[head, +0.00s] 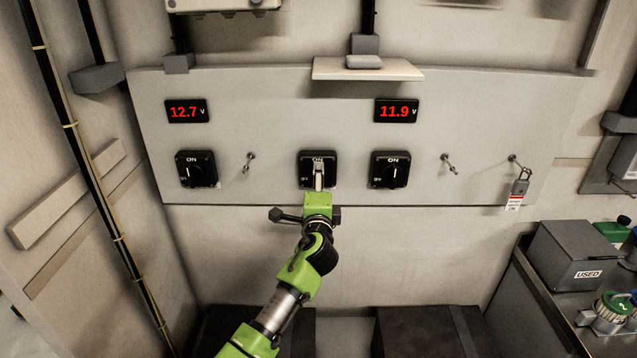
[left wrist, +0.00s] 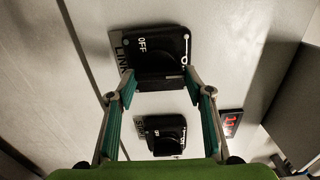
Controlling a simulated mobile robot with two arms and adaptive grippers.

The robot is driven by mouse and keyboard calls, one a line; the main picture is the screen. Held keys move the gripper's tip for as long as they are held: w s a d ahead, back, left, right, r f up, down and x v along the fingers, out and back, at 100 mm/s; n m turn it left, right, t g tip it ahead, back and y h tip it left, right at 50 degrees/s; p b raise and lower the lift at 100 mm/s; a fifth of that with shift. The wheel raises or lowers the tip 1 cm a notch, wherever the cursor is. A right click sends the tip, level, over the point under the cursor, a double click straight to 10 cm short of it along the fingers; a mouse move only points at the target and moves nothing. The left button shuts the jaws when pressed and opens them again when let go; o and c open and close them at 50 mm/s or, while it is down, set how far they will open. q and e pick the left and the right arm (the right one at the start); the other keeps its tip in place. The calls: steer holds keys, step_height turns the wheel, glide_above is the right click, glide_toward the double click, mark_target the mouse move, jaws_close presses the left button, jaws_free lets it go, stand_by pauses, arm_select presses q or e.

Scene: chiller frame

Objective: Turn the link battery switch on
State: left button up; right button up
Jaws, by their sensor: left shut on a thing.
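The link battery switch (head: 305,160) is the middle black rotary switch on the grey panel, with ON at its top. In the left wrist view the switch (left wrist: 176,44) shows a LINK label beside it and the word OFF. My left gripper (head: 318,180) reaches it from below. In the left wrist view its two fingers (left wrist: 157,85) are on either side of the dark knob and shut on it. The gripper covers much of the knob in the head view, so I cannot tell its exact angle there. My right gripper is out of view.
Similar switches sit left (head: 196,169) and right (head: 390,170) of it, below displays reading 12.7 V (head: 186,111) and 11.9 V (head: 396,111). Hooks stick out of the panel, the rightmost holding a padlock (head: 521,186) with a tag. A grey USED box (head: 572,255) stands at right.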

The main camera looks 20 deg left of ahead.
arm_select(q)
steer(key=shift+a+r, duration=0.15)
steer(key=shift+r, duration=0.1)
steer(key=o, duration=1.1)
steer(key=shift+w, duration=0.1)
steer(key=shift+f, duration=0.2)
steer(key=v, duration=1.2)
